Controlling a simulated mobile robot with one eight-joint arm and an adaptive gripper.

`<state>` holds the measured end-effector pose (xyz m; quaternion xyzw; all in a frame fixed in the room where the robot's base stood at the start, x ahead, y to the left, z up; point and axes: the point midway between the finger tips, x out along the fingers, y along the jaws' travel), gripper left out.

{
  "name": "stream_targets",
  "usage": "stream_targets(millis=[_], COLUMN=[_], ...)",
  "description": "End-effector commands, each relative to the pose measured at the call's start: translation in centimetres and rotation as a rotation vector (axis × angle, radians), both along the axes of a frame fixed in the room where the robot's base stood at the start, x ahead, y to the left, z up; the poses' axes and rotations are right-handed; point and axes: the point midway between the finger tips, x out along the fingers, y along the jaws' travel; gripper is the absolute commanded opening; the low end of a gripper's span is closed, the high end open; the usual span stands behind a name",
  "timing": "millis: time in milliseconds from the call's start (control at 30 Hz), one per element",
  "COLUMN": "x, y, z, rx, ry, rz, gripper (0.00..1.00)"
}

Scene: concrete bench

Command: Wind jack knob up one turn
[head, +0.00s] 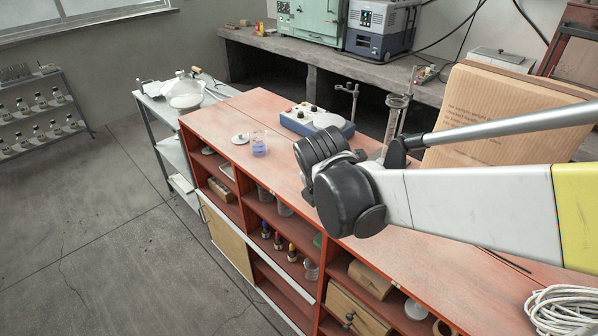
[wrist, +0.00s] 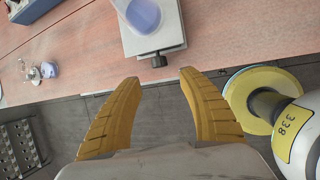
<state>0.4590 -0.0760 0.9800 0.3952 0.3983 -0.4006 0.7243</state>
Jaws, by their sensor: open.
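The jack (wrist: 152,38) shows in the wrist view as a pale square plate at the front edge of the reddish bench. A vessel with bluish-violet liquid (wrist: 143,14) stands on it, cut off by the top of the picture. The black jack knob (wrist: 159,62) sticks out from its near side. My gripper (wrist: 160,76) has two yellow fingers spread wide, with nothing between them. The knob lies just beyond the gap between the fingertips, apart from both. In the head view I cannot see the jack, the knob or the gripper; my arm covers part of the bench.
A stirrer-like device (head: 317,121), a small beaker with violet liquid (head: 259,147) and a white lid (head: 240,138) stand on the red bench (head: 240,108). A cardboard box (head: 492,112) and coiled white cable (head: 562,308) are at the right. Open shelves lie below the bench top.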

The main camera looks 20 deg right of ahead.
Motion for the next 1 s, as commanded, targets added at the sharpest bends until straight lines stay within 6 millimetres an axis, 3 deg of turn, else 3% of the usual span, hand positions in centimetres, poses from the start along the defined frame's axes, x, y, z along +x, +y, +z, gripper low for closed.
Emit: stream_targets(millis=[100,300,667,1000], x=[-0.8,-1.5,-1.5,1.6], y=[0.6,1.1,1.1,1.2], z=[1.8,3.5,3.7,4.1], rx=[-0.001,0.001,0.001,-0.082], ry=[0.001,0.0,0.001,0.205], rz=[0.002,0.0,0.0,0.008], gripper=[0.48,0.48,0.48,0.48])
